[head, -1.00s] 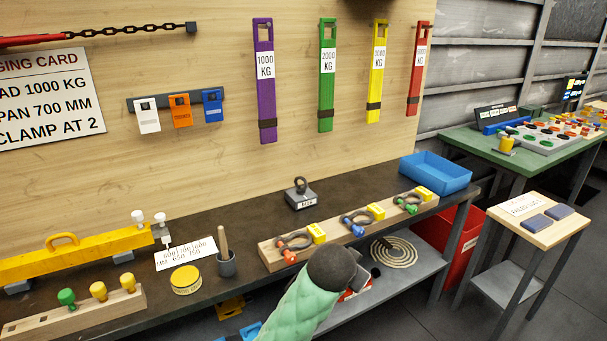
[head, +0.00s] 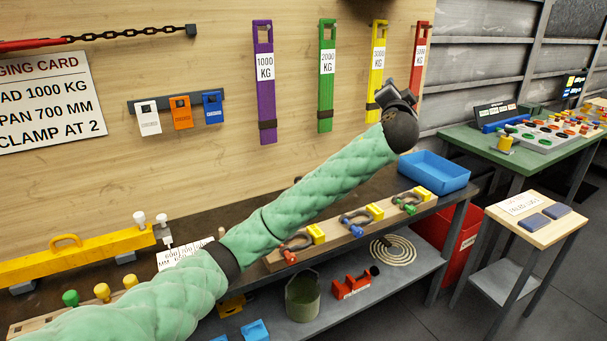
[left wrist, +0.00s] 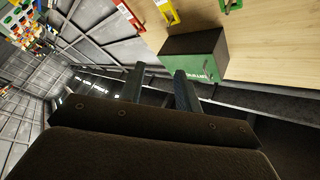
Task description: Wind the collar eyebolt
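My left arm crosses the head view from the lower left, and its gripper (head: 402,93) is raised in front of the board by the yellow and red slings. In the left wrist view the two fingers (left wrist: 160,85) stand apart with nothing between them, so it is open and empty. No eyebolt can be clearly made out now. The small grey block with a ring on top, seen earlier on the bench, is almost wholly hidden behind my forearm. A green box (left wrist: 195,58) with a dark side shows beyond the fingers in the left wrist view. My right gripper is not in view.
A wooden rack (head: 340,236) with several shackles lies on the bench, with a blue bin (head: 434,171) at its right end. A yellow beam (head: 80,255) is at the left. Purple (head: 265,90) and green (head: 327,80) slings hang on the board. A side table (head: 520,215) stands right.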

